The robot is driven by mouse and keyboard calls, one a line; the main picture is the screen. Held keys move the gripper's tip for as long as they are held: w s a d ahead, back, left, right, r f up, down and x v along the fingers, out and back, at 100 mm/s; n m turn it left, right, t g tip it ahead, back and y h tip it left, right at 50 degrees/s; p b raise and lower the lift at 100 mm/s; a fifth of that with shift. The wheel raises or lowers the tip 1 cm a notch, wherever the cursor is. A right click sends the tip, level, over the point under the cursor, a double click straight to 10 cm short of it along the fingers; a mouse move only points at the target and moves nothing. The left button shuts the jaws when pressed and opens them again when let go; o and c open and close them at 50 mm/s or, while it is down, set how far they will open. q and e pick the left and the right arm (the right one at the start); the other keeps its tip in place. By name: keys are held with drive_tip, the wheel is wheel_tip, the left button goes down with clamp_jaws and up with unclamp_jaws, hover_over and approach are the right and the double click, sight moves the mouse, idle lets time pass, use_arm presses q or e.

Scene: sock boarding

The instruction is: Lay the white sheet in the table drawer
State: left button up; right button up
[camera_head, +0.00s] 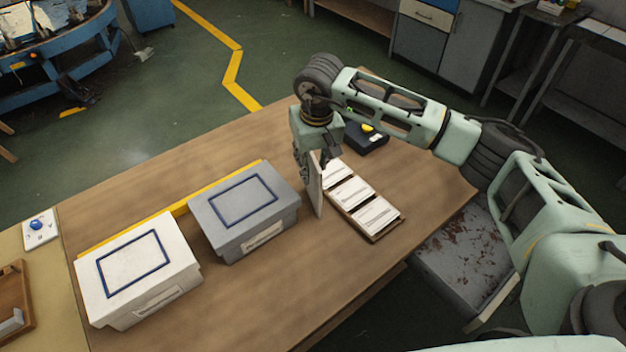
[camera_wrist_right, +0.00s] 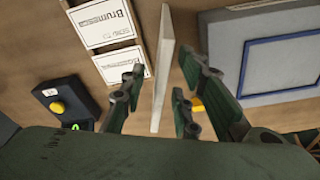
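A thin pale board or sheet (camera_head: 316,188) stands on edge near the middle of the table, beside a tray of white cards. My right gripper (camera_head: 312,160) is above its far end. In the right wrist view the sheet (camera_wrist_right: 162,70) runs between the fingers of my right gripper (camera_wrist_right: 160,88), with a narrow gap visible on each side. The gripper looks open around it, not clamped. A grey, rust-marked metal drawer (camera_head: 463,250) stands out below the table's right edge. My left gripper is not in view.
A wooden tray (camera_head: 373,238) holds several labelled white cards (camera_head: 352,192). A grey lidded box (camera_head: 240,240) and a white one (camera_head: 150,310) stand left of the sheet. A black device (camera_head: 362,139) with a yellow button sits behind. The front tabletop is clear.

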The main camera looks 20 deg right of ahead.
drive_tip(key=shift+f+b, duration=0.25)
drive_tip(key=shift+b, duration=0.2)
idle(0.5)
clamp_jaws()
